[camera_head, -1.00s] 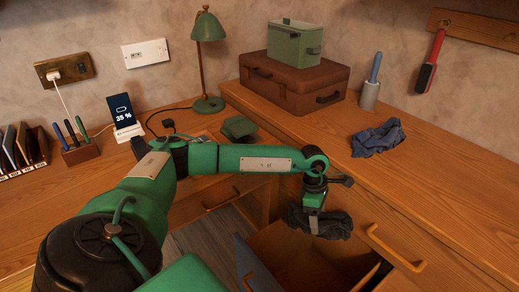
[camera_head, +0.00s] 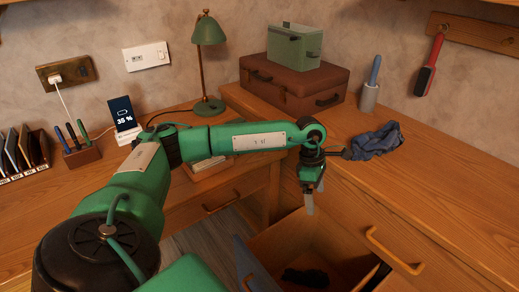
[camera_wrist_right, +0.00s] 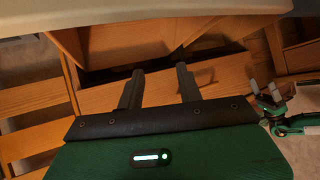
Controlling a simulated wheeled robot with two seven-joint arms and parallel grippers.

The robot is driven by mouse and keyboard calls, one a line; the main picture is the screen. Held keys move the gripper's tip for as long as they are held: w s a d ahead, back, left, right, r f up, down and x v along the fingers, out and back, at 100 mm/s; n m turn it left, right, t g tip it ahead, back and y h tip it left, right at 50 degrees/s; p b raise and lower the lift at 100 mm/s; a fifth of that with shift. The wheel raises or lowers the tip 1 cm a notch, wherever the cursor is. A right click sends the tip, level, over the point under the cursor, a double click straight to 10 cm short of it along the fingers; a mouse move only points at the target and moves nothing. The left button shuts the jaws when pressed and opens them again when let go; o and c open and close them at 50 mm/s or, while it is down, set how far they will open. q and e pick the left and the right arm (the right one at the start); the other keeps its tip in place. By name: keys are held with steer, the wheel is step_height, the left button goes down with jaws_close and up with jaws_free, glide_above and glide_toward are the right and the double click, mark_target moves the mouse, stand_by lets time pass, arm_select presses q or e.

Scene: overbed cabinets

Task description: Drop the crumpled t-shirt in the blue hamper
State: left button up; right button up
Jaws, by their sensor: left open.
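A dark grey crumpled cloth, which looks like the t-shirt (camera_head: 305,277), lies at the bottom of an open pull-out compartment with a blue front panel (camera_head: 256,264), which looks like the blue hamper. Its inside is wooden. My left gripper (camera_head: 309,205) is open and empty, pointing down above the compartment's back edge, clear of the cloth. It also shows at the right of the right wrist view (camera_wrist_right: 264,86). My right gripper (camera_wrist_right: 158,82) shows only in the right wrist view, its two fingers apart with nothing between them.
A blue crumpled cloth (camera_head: 376,140) lies on the right counter, close behind my left wrist. A brown suitcase (camera_head: 295,83) with a green box (camera_head: 295,45) on top stands further back. A green lamp (camera_head: 208,60) stands on the desk. Drawer handles (camera_head: 395,250) stick out at the right.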

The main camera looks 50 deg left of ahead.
arm_select(q)
steer(key=shift+v, duration=2.3)
arm_select(e)
steer(key=shift+s+d+g, duration=0.2)
steer(key=shift+d+g, duration=0.1)
steer(key=shift+d, duration=0.2)
